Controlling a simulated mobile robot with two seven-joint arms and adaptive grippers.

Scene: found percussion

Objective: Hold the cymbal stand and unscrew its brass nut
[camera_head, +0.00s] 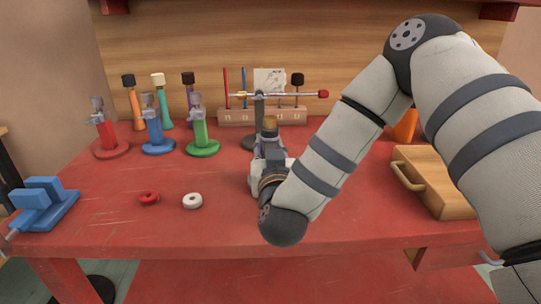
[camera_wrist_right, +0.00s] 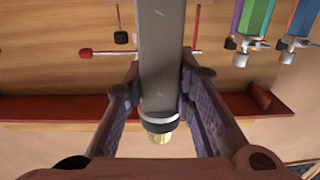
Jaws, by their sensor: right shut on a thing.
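A grey post, which I take as the cymbal stand, runs down the middle of the right wrist view (camera_wrist_right: 161,60). At its lower end there it has a black collar and a brass nut (camera_wrist_right: 160,138). The wrist picture looks upside down. My right gripper (camera_wrist_right: 161,100) has one finger on each side of the post and is shut on it, near the collar. The stand's lower part is hidden. My left gripper is not in view.
A dark post (camera_head: 259,122) with a red-tipped crossbar stands just behind. Red (camera_head: 106,132), blue (camera_head: 153,132) and green (camera_head: 200,132) stands are at the left. A wooden box (camera_head: 440,180) is right.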

